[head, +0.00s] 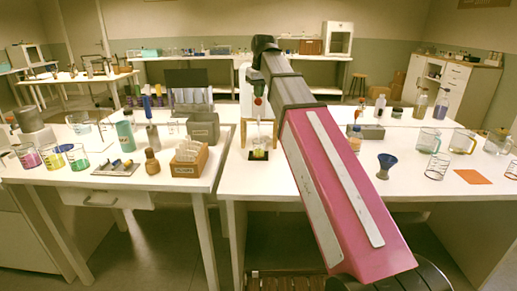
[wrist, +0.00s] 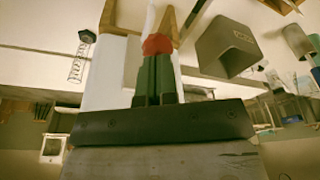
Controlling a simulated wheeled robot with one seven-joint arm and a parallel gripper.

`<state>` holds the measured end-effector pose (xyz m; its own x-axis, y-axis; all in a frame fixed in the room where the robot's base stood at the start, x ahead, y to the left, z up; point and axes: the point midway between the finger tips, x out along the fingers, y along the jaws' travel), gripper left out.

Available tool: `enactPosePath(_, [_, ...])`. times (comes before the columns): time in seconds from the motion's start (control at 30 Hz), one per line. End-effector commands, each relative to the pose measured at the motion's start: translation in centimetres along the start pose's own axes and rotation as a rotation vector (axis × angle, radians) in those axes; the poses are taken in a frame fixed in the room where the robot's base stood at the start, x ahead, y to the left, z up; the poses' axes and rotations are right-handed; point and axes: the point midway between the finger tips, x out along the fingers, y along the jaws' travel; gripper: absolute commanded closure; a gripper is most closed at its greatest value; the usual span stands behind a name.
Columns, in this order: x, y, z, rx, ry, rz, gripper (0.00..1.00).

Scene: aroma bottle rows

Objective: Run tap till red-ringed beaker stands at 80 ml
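My gripper (head: 258,94) is at the red tap knob (head: 258,101) on the middle bench. In the wrist view my gripper's two dark green fingers (wrist: 156,62) are close together, with the red knob (wrist: 157,44) at their tips. They look shut on it, though the contact is partly hidden. Below, a small beaker with yellow liquid (head: 258,154) stands on a dark base within a wooden frame (head: 273,132). Its ring colour and level marks are too small to read, and no stream can be made out.
A wooden box (head: 188,160), a grey block (head: 203,128) and a brown bottle (head: 152,162) stand left of the tap. My arm crosses the bench between.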

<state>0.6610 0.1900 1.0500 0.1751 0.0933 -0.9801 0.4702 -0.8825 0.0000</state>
Motion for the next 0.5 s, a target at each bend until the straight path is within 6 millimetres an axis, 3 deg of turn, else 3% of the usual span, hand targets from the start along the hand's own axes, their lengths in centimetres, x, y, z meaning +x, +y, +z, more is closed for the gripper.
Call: enactPosePath(0.5, [0.84,0.0,0.16,0.0,0.001,0.0,1.0])
